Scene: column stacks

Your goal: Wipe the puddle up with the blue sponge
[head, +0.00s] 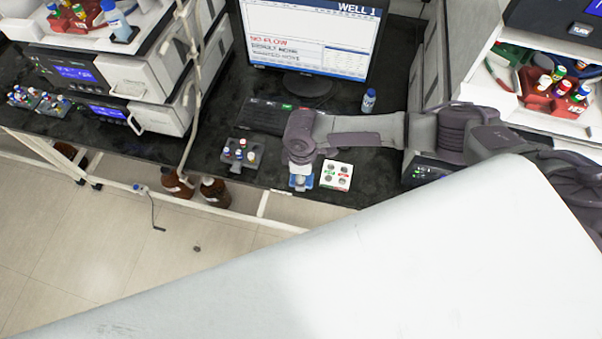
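My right arm reaches in from the right over the black bench, and its gripper (300,168) points down near the bench's front edge. A small blue and whitish thing (300,183) shows right below the gripper. I cannot tell whether it is the blue sponge, or whether the gripper holds it. The fingers are mostly hidden by the wrist above them. I cannot make out a puddle on the dark bench top (225,120); part of it is hidden by my arm. My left gripper is not in view.
A white block with round holes (336,176) stands just right of the gripper. A grey vial rack (242,154) is to the left. The monitor (312,38), keyboard (262,116) and a blue-capped bottle (368,100) stand behind. Brown bottles (214,190) are below the bench edge.

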